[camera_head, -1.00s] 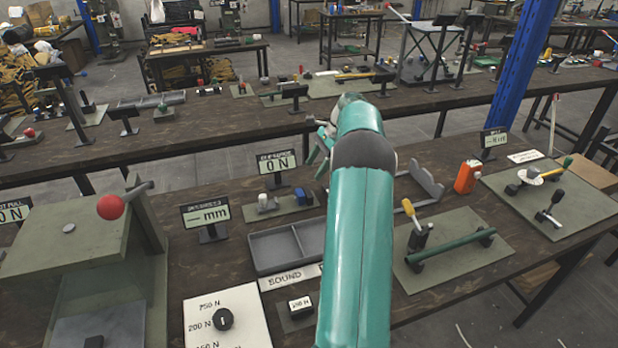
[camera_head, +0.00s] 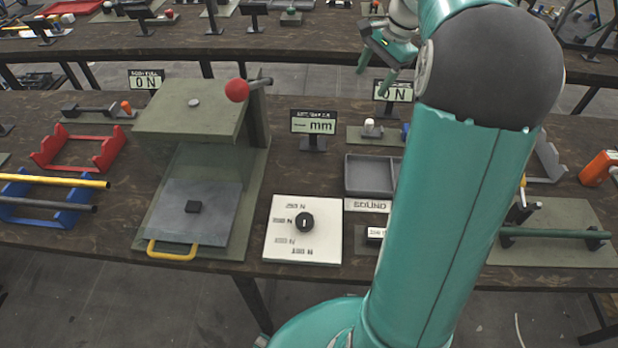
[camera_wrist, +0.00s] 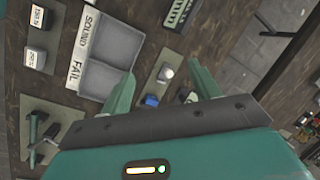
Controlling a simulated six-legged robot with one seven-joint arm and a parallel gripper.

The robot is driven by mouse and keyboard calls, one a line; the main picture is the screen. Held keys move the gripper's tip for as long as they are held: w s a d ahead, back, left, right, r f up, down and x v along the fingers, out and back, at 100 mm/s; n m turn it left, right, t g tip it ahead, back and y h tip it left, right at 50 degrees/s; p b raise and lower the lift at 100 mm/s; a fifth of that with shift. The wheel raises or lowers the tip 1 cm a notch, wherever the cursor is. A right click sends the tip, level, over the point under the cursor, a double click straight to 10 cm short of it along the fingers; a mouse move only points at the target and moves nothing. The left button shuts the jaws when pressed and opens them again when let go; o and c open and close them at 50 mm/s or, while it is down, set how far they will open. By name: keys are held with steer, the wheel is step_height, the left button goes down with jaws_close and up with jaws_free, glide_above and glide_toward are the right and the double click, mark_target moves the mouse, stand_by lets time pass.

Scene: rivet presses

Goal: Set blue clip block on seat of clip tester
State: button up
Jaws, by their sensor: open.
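The clip tester's small green plate (camera_head: 366,138) lies near the back edge of the bench, below a display reading 0 N (camera_head: 393,92). A white-topped post (camera_head: 372,128) stands on it. The blue clip block (camera_head: 406,131) shows as a small blue patch at the plate's right, partly hidden by my arm. In the wrist view, the blue block (camera_wrist: 151,100) lies beside the post (camera_wrist: 166,72), near a dark part (camera_wrist: 186,95); I cannot tell which part is the seat. My gripper (camera_head: 374,74) is open and empty, above and beyond the tester in the head view.
A grey two-part tray (camera_head: 368,188) marked SOUND and FAIL is in front of the tester. A white dial panel (camera_head: 290,245) and a green press with a red knob (camera_head: 237,90) stand to the left. An orange item (camera_head: 598,168) is at the right.

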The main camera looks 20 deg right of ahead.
steer(key=s+a+r+n+h, duration=0.1)
steer(key=s+a+r+n, duration=0.25)
steer(key=a, duration=0.65)
steer(key=s+a+f+n+t, duration=0.1)
steer(key=s+a+f+n, duration=0.1)
steer(key=s+a+n, duration=0.4)
steer(key=s+a+f+n+t+h, duration=0.1)
steer(key=s+a+f+n+t, duration=0.1)
steer(key=s+a+n, duration=0.4)
steer(key=s+a, duration=0.4)
steer(key=s, duration=0.2)
steer(key=shift+f+t, duration=0.15)
steer(key=shift+t, duration=0.15)
